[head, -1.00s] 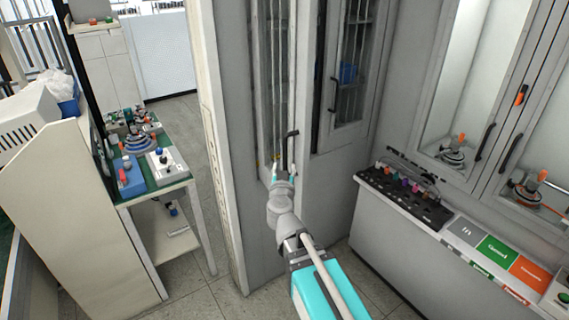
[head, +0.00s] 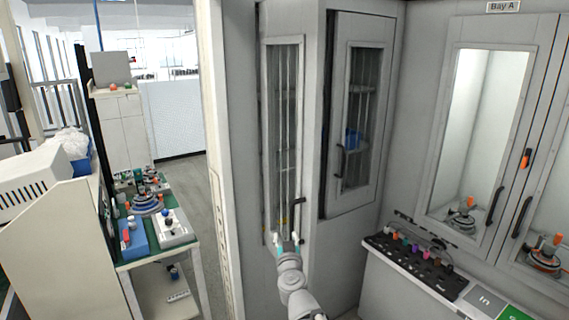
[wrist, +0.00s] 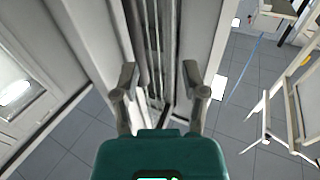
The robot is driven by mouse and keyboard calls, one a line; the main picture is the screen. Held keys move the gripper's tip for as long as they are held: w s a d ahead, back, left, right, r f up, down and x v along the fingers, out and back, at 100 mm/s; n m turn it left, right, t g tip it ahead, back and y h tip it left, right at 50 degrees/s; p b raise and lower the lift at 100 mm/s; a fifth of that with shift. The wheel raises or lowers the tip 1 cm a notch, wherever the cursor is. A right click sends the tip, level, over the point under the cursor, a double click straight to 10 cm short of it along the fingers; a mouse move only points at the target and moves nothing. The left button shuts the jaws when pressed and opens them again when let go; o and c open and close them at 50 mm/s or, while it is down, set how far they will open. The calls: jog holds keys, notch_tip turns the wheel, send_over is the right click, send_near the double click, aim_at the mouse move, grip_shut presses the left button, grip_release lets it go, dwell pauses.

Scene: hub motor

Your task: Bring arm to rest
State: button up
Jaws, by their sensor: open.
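My gripper (head: 290,243) is in front of the narrow grey cabinet door (head: 284,130) in the head view, close to its black handle (head: 298,212). Its two fingers stand apart, with nothing seen between them. In the wrist view my gripper (wrist: 168,88) also shows both fingers spread wide, with the door's slatted window beyond. I cannot tell whether a finger touches the door or its handle. My arm reaches up from the bottom of the head view.
A grey cabinet (head: 358,125) with a barred window stands right of the door. A black rack (head: 412,258) with coloured pieces sits on a counter at the right, below glass-fronted bays. A green-topped workbench (head: 128,262) stands left, with open floor (head: 178,165) behind it.

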jog(key=s+d+f+n+g+y+b, duration=0.15)
jog(key=s+f+n+g+y, duration=0.35)
jog(key=f+g, duration=0.65)
jog(key=s+d+f+m+g+h, duration=0.3)
jog(key=s+d+f, duration=0.1)
jog(key=s+d, duration=0.2)
jog(key=s+d+f+m+g+h, duration=0.3)
jog(key=s+d+f+g, duration=0.1)
jog(key=d, duration=0.5)
jog(key=shift+s+f+h, duration=0.3)
jog(key=shift+s+f, duration=0.4)
jog(key=shift+s, duration=0.55)
jog(key=shift+s, duration=0.1)
